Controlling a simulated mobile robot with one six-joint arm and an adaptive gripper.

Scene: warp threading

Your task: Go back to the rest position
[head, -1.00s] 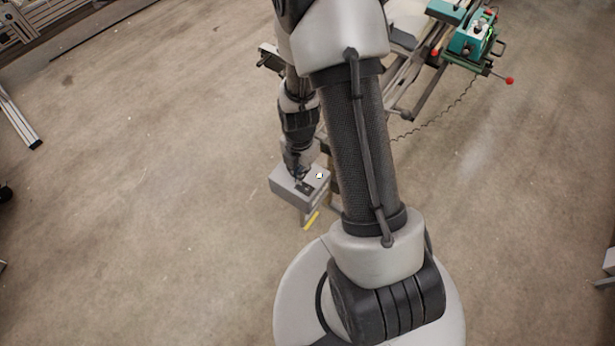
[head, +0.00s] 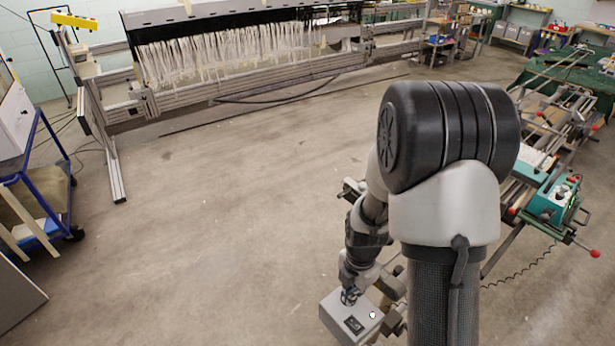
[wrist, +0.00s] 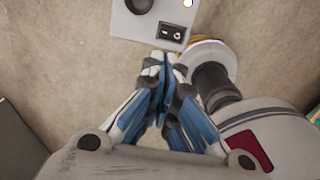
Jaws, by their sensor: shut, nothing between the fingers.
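My gripper (head: 350,296) is shut and empty. In the head view it points down at a small grey box (head: 332,309), close to its top; I cannot tell whether it touches. In the wrist view the closed blue-padded fingers of my gripper (wrist: 163,66) meet just below the edge of the grey box (wrist: 130,27), with nothing between them. The box's top carries a dark panel with a switch (wrist: 171,32), a dark round part (wrist: 139,5) and a small white knob (head: 373,314).
A long loom frame with white threads (head: 230,50) stands at the back. A blue trolley (head: 40,165) is at the left. A teal machine with red-knobbed levers (head: 552,200) stands at the right. The concrete floor (head: 220,220) between is clear.

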